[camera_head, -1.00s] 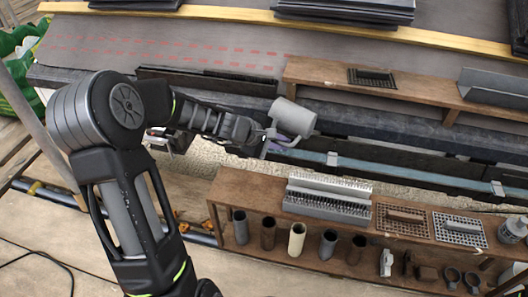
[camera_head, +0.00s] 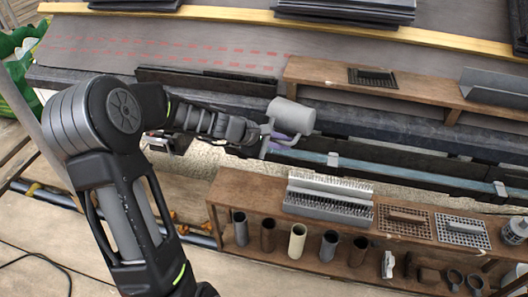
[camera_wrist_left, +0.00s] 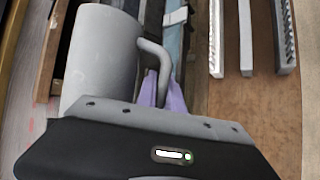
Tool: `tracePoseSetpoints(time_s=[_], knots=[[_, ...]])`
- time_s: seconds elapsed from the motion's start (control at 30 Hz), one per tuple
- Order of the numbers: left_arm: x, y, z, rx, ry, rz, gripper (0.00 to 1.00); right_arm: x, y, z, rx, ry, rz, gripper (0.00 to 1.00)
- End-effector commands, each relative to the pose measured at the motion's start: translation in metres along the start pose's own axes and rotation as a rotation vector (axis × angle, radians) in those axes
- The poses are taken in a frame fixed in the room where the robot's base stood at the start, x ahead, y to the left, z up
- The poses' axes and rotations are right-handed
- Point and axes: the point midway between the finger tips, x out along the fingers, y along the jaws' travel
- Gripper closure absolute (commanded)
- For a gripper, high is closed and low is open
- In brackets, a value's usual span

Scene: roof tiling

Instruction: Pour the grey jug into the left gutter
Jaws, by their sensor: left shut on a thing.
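The grey jug (camera_head: 291,117) is held by its handle in my left gripper (camera_head: 262,137), which is shut on it. The jug is tilted over on its side above the left gutter (camera_head: 312,157), a bluish channel along the roof edge. In the left wrist view the jug (camera_wrist_left: 103,55) fills the upper left, with its handle at its right. The jug's mouth is not clearly seen, and I cannot tell whether anything flows out. My right gripper is not in view.
A wooden shelf (camera_head: 250,188) in front holds a grey comb-like piece (camera_head: 328,199), grates and several pipe pieces below. A wooden bench (camera_head: 420,92) with a dark grate stands on the roof behind. Dark tile stacks (camera_head: 345,10) lie at the top.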

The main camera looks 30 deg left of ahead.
Motion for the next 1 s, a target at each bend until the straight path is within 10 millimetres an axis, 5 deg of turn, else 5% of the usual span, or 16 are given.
tracePoseSetpoints(time_s=[0.47, 0.63, 0.7, 1.0], knots=[[0.003, -0.003, -0.001, -0.082, -0.085, 0.04, 1.0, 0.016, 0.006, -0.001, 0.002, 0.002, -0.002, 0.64], [0.001, 0.002, 0.003, -0.09, -0.101, 0.048, 1.0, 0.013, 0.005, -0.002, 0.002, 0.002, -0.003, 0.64], [-0.008, 0.011, 0.011, -0.024, -0.036, 0.012, 1.0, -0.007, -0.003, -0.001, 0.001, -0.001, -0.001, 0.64], [0.001, -0.008, -0.001, 0.087, 0.099, -0.051, 1.0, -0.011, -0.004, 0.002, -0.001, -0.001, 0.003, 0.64]])
